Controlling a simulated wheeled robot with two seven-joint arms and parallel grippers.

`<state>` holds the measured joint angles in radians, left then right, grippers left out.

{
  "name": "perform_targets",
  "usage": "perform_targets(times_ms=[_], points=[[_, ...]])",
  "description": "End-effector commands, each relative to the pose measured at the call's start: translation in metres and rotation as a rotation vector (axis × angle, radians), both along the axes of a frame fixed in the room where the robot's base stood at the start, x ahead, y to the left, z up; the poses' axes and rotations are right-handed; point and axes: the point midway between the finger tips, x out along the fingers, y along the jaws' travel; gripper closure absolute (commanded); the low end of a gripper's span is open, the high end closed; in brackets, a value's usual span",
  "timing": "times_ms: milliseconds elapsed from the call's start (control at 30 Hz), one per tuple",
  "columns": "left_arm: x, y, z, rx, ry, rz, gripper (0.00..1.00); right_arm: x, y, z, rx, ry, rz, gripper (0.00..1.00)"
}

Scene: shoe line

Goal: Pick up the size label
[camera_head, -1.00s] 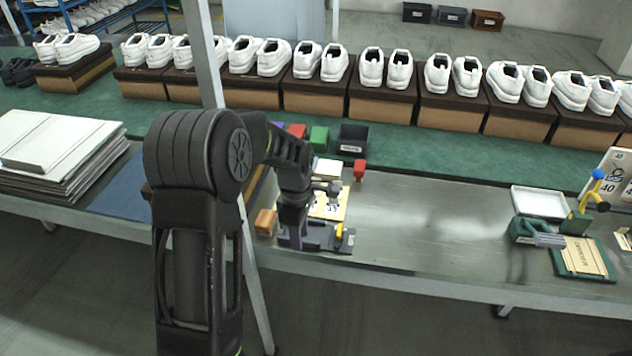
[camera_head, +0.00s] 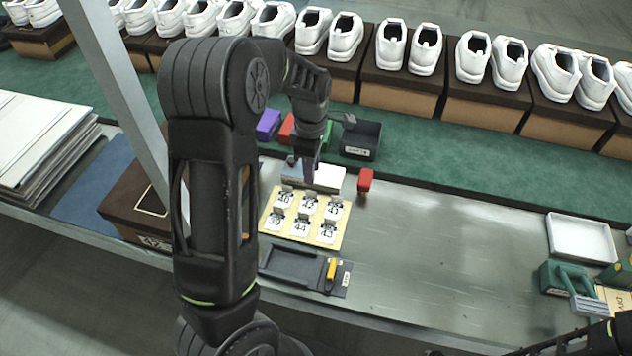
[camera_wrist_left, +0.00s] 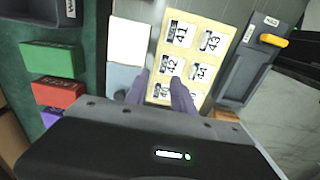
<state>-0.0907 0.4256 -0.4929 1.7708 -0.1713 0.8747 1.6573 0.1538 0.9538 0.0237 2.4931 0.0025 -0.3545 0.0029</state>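A yellow board (camera_head: 268,222) lies on the metal table and carries several small white size labels (camera_head: 302,226) with black numbers. In the left wrist view, labels such as 42 (camera_wrist_left: 170,65), 41 (camera_wrist_left: 181,34) and 43 (camera_wrist_left: 211,42) can be read. My left gripper (camera_head: 305,168) is by the far edge of the board, near a white block. In the left wrist view its two fingers (camera_wrist_left: 160,78) are apart with nothing between them, and they overlap the board's near labels. Parts of those labels are hidden by the fingers.
A dark tray (camera_head: 290,264) with a yellow piece lies in front of the board. A brown box (camera_head: 130,205) is at left. The table's middle right is clear.

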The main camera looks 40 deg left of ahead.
Motion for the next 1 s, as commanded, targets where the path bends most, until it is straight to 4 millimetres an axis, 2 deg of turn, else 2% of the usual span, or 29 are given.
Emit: perform_targets(times_ms=[333, 600, 1000], points=[[0.0, 0.0, -0.001, 0.0, 0.001, 0.0, 0.7, -0.001, 0.0, 0.0, -0.001, 0.001, -0.001, 0.64], [-0.001, 0.0, -0.025, 0.0, 0.002, 0.0, 0.7, -0.001, 0.0, 0.002, -0.001, 0.002, 0.0, 0.64], [0.0, 0.0, -0.031, 0.0, 0.002, 0.0, 0.7, -0.001, 0.0, 0.005, -0.002, 0.003, 0.0, 0.64]])
